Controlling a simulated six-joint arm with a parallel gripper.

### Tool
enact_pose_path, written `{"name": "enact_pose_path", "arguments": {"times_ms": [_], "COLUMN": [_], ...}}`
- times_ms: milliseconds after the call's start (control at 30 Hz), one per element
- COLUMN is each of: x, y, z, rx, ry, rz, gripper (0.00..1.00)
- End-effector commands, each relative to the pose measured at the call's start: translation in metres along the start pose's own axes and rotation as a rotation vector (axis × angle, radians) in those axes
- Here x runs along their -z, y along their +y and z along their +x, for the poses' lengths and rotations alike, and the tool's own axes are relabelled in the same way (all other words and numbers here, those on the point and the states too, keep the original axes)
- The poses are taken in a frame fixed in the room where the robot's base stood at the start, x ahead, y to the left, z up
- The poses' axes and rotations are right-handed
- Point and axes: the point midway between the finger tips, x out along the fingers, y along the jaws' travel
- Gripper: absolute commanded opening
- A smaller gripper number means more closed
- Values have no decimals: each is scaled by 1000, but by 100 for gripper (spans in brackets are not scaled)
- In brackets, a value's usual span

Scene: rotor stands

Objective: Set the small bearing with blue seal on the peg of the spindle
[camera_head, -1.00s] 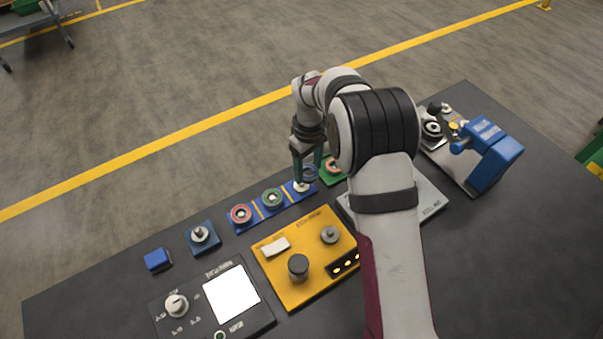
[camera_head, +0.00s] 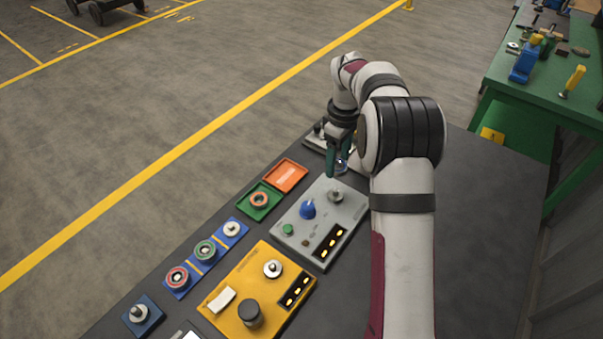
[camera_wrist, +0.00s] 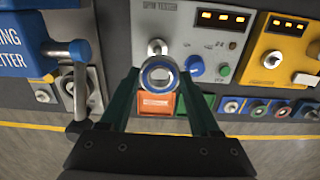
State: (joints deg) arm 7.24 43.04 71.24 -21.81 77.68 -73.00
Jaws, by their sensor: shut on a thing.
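My gripper (camera_head: 337,168) is shut on the small bearing with blue seal (camera_wrist: 160,73), a metal ring with a blue inner band. In the wrist view, the bearing sits between the fingertips of my gripper (camera_wrist: 158,82) with its hole showing. It shows small in the head view (camera_head: 342,163). The spindle (camera_head: 335,195) is a metal post on the grey spin tester (camera_head: 325,222). In the wrist view, the spindle (camera_wrist: 157,46) appears just beyond the bearing, partly covered by it. The bearing is apart from the peg, as far as I can tell.
A blue cone (camera_head: 307,209) and a green button (camera_head: 288,229) stand on the tester. Orange (camera_head: 285,175) and green (camera_head: 260,201) trays lie left of it. A blue rack (camera_head: 217,242) holds red and green bearings. A blue machine (camera_wrist: 72,52) with a lever is left in the wrist view.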

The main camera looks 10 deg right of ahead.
Motion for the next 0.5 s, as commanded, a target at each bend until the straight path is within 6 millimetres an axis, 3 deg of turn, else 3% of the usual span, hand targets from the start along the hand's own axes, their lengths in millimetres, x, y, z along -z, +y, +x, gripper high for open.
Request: {"name": "enact_pose_path", "arguments": {"times_ms": [500], "x": [-4], "y": [5], "z": [45], "rx": [0], "ry": [0], "rz": [8], "gripper": [1]}}
